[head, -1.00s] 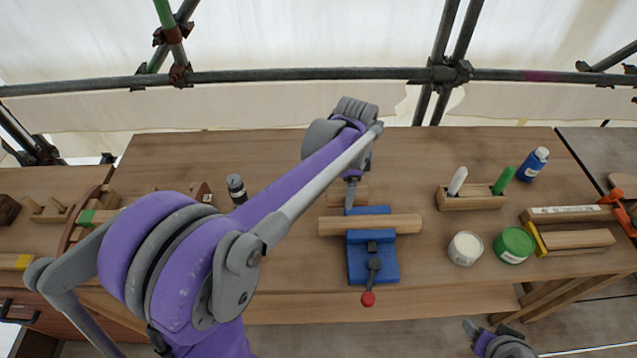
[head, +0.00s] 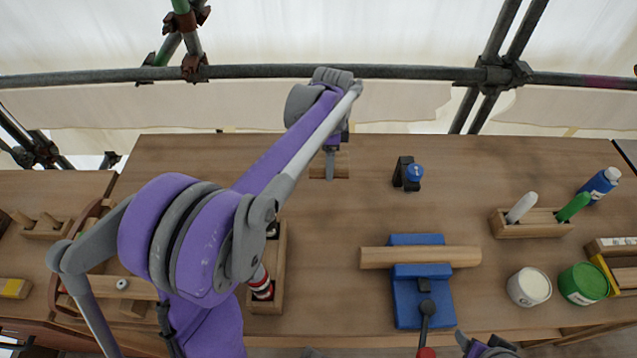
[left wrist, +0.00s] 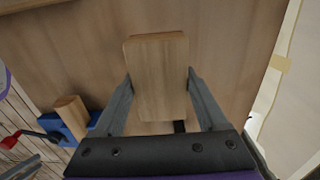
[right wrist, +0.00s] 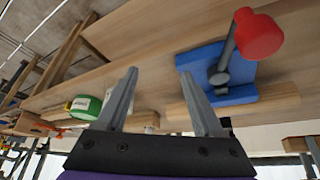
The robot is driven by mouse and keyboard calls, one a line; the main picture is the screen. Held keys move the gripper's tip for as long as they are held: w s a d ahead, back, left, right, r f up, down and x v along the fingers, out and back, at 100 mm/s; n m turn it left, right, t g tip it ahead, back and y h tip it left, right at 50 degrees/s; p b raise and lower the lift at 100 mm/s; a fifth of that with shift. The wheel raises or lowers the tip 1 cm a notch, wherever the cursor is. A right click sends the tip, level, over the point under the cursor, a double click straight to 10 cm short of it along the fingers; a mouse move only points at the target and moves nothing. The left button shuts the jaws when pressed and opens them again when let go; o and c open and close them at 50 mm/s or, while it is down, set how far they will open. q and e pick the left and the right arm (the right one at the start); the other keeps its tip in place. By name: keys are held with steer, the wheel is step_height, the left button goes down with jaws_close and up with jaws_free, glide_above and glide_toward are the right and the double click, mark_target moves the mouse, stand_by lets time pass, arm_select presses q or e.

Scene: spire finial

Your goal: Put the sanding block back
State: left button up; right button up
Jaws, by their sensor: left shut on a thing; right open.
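The sanding block appears as a plain wooden block (head: 343,165) at the back of the bench, left of the vise. In the left wrist view the wooden block (left wrist: 157,75) sits between both fingers. My left gripper (head: 331,152) is shut on it, pointing down; it also shows in the left wrist view (left wrist: 160,88). I cannot tell whether the block touches the bench top. My right gripper (right wrist: 157,78) is open and empty. Only a bit of the right gripper (head: 487,348) shows at the head view's bottom edge.
A blue vise (head: 420,300) holds a wooden bar (head: 375,257). A small black and blue item (head: 408,173) stands behind it. A wooden marker holder (head: 530,228), blue bottle (head: 600,185) and two tubs are at right. A wooden tray (head: 280,290) lies left, partly hidden.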

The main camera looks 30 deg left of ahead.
mark_target(326, 190)
arm_select(q)
steer(key=shift+w+a, duration=0.15)
steer(key=shift+a, duration=0.2)
steer(key=shift+a+f, duration=0.15)
steer(key=shift+f, duration=0.15)
step_height(326, 190, down, 9)
steer(key=shift+f+b, duration=0.2)
steer(key=shift+b, duration=0.1)
steer(key=shift+f, duration=0.25)
steer(key=o, duration=1.2)
steer(key=shift+r, duration=0.1)
steer(key=shift+o, duration=0.2)
steer(key=shift+r, duration=0.1)
step_height(326, 190, up, 12)
steer(key=shift+r+p, duration=0.1)
steer(key=shift+p, duration=0.3)
